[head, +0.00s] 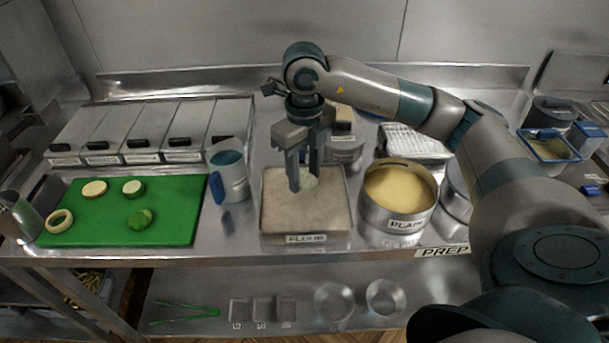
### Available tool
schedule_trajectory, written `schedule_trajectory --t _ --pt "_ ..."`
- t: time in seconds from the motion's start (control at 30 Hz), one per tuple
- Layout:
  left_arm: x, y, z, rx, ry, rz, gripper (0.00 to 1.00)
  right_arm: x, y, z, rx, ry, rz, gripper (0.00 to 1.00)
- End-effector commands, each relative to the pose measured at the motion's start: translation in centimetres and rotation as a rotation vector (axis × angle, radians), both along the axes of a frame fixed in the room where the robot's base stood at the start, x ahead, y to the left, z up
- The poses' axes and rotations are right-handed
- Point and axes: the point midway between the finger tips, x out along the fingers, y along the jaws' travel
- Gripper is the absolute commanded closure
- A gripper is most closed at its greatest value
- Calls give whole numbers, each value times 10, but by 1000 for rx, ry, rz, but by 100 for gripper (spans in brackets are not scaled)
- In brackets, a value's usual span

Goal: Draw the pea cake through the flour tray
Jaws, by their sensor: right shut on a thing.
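The flour tray (272,222) is a square metal tray with a "FLOUR" label on its front, filled with pale flour. It stands in the middle of the steel counter. My right gripper (305,184) points down over the tray and is shut on the pea cake (311,181), a small pale green lump between its fingers. The fingers hide part of the cake. I cannot tell whether the cake touches the flour. My left gripper is not in view.
A green board (175,222) with several vegetable pieces lies left. A jug (228,172) with a blue handle stands close left of the tray. A round "PLAIN" tub (399,197) of yellowish contents stands close right. Lidded bins (140,135) line the back left.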

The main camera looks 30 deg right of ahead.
Motion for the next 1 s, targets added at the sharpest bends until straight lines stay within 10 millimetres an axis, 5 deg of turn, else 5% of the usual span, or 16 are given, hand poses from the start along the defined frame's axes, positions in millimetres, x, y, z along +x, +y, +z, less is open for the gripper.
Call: schedule_trajectory --t 0.53,1.0 --pt "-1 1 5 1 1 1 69 0 0 8 0 -1 0 74" --pt "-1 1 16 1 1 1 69 0 0 36 0 -1 0 74"
